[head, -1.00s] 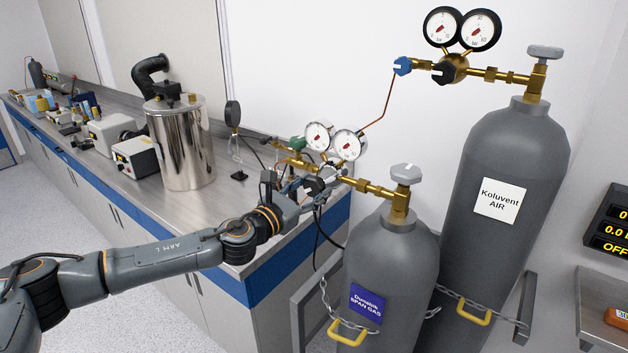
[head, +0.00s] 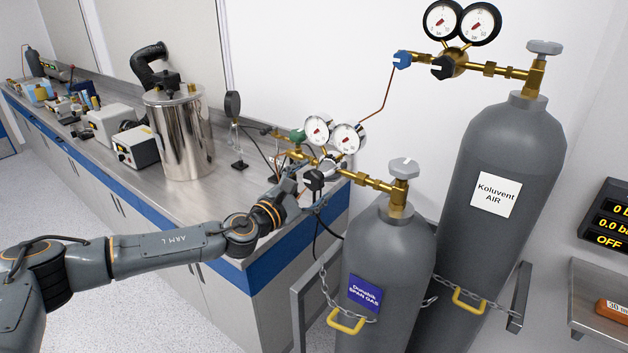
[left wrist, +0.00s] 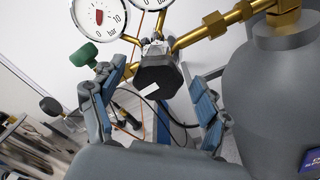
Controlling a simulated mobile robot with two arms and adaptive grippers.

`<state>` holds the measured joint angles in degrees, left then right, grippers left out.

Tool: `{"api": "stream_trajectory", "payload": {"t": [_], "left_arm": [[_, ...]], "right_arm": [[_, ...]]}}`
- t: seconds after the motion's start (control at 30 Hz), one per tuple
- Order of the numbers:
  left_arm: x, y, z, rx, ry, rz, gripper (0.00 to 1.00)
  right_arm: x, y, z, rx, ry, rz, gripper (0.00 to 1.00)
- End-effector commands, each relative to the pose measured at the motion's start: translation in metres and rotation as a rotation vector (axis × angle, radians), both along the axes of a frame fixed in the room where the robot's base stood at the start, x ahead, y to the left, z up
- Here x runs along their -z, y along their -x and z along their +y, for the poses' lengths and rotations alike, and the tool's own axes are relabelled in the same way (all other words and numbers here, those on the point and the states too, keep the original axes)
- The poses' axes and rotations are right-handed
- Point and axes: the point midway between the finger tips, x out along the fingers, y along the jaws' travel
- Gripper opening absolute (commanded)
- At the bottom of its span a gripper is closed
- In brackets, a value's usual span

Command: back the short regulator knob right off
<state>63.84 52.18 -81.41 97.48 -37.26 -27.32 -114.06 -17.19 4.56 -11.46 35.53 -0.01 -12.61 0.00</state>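The short grey cylinder (head: 388,262) with a blue span gas label carries a brass regulator with two dials. Its black knob (head: 313,180) faces forward below the dials. In the left wrist view the knob (left wrist: 158,78), faceted with a white mark, shows between the fingers of my left gripper (left wrist: 155,100). The blue-padded fingers are spread, with visible gaps on both sides of the knob. In the head view my left gripper (head: 306,193) is close to the knob; contact cannot be seen. My right gripper is out of view.
A green valve knob (head: 298,136) sits left of the dials. The tall air cylinder (head: 515,150) with its own regulator stands right. A chain (head: 326,277) crosses the short cylinder. A bench (head: 230,200) with a steel vessel (head: 183,135) lies left.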

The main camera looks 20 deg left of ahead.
Motion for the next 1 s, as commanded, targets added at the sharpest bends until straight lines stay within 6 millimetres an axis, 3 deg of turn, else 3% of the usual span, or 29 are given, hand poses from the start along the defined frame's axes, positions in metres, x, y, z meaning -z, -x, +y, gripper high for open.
{"api": "stream_trajectory", "payload": {"t": [0.37,1.0], "left_arm": [[0.000,0.001,0.001,-0.001,0.002,0.001,0.87],[0.000,0.047,0.019,-0.002,0.003,0.002,0.87]], "right_arm": [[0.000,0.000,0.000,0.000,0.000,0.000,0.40],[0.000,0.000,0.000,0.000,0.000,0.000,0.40]]}}
